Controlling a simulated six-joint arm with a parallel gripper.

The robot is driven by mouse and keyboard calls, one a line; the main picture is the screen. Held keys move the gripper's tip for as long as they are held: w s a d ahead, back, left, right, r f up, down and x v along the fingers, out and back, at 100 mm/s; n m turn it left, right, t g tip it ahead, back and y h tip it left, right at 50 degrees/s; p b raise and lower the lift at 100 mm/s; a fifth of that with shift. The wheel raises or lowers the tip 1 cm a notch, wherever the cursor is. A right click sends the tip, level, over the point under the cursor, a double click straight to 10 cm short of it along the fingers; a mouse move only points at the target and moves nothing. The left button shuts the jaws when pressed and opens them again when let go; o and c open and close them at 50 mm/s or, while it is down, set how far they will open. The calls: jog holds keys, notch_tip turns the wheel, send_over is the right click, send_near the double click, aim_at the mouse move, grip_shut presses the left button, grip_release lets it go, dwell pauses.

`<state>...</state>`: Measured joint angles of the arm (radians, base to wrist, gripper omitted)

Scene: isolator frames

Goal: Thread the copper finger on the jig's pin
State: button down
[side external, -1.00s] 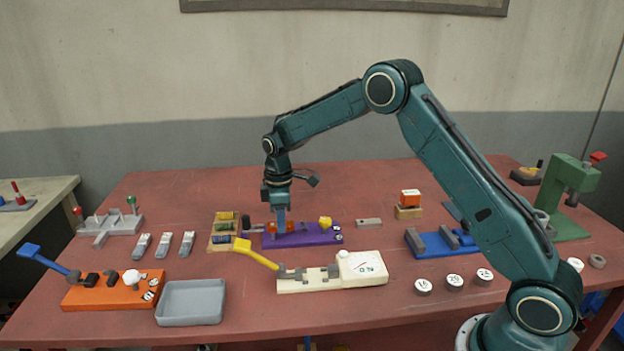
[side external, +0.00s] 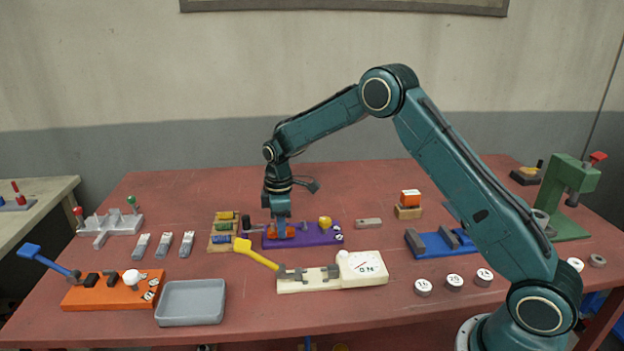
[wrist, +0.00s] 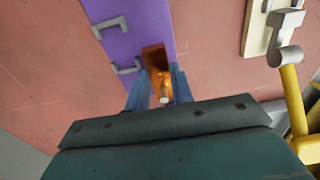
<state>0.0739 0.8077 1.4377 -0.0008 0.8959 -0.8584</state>
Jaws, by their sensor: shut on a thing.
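My gripper (side external: 281,232) points down over the jig's left part. Its blue fingers are shut on an orange-brown piece, the copper finger (side external: 291,231). In the wrist view, the copper finger (wrist: 155,60) shows between my fingertips (wrist: 161,88), over the end of the purple jig (wrist: 145,20). A pale round peg end (wrist: 163,98) shows between the fingers; I cannot tell whether it is the jig's pin or whether the copper finger is around it.
A cream fixture (side external: 312,285) with a yellow lever (side external: 256,255) stands in front of the jig. A wooden rack (side external: 223,236) with coloured cylinders stands close on the left. A small grey block (side external: 368,223) lies to the right. The bench behind the jig is clear.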

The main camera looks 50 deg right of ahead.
jog(key=shift+f, duration=0.5)
jog(key=c, duration=1.3)
grip_release()
jog(key=shift+o, duration=0.9)
jog(key=shift+d, duration=0.15)
jog(key=shift+w, duration=0.1)
jog(key=shift+r, duration=0.15)
jog(key=shift+d+r, duration=0.1)
jog(key=shift+r, duration=0.5)
notch_tip(320, 180, up, 12)
jog(key=shift+s+a, duration=0.2)
jog(key=shift+a, duration=0.15)
jog(key=shift+r, duration=0.15)
